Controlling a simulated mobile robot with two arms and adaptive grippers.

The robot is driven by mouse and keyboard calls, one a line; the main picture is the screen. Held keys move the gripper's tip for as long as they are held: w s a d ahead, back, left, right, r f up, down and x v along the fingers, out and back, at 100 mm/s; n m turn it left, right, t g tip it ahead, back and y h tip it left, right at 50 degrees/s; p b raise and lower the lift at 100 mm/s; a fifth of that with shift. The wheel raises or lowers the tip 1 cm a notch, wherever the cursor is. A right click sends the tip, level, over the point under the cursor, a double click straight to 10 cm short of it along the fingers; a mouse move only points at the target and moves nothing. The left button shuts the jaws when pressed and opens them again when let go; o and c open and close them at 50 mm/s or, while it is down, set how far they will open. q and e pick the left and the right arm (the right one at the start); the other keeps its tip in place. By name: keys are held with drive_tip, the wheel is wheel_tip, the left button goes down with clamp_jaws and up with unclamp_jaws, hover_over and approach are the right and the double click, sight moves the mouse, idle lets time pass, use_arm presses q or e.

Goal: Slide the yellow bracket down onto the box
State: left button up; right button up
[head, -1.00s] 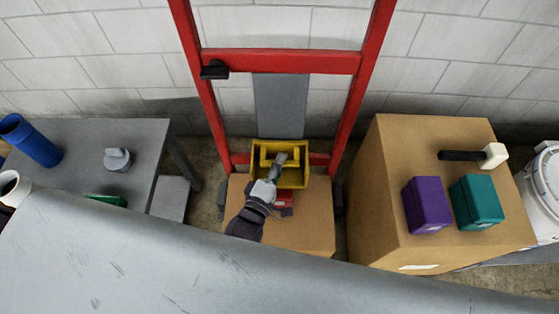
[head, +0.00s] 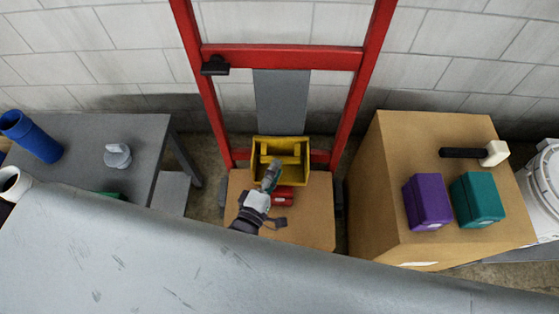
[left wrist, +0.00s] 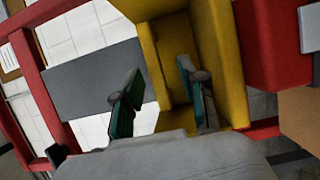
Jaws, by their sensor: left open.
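The yellow bracket (head: 294,147) is an open, tray-like piece at the foot of the red frame, at the back edge of the low cardboard box (head: 315,225). Whether it rests on the box or hangs just behind it, I cannot tell. My left gripper (head: 271,168) is in front of the bracket, over the box. In the left wrist view my left gripper (left wrist: 159,72) is open, its two teal-padded fingers apart. The yellow bracket (left wrist: 222,45) is large and close there, behind and beside the right finger. My right gripper is not in view.
A red block (head: 284,197) is on the box beside the gripper. The red upright frame (head: 283,58) stands against the wall. A larger carton (head: 385,190) at right carries purple and teal blocks and a mallet. A grey table (head: 85,145) is at left.

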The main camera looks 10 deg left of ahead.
use_arm(q)
drive_tip(key=s+a, duration=0.1)
drive_tip(key=s, duration=0.7)
drive_tip(key=shift+s+a, duration=0.15)
drive_tip(key=shift+a, duration=0.15)
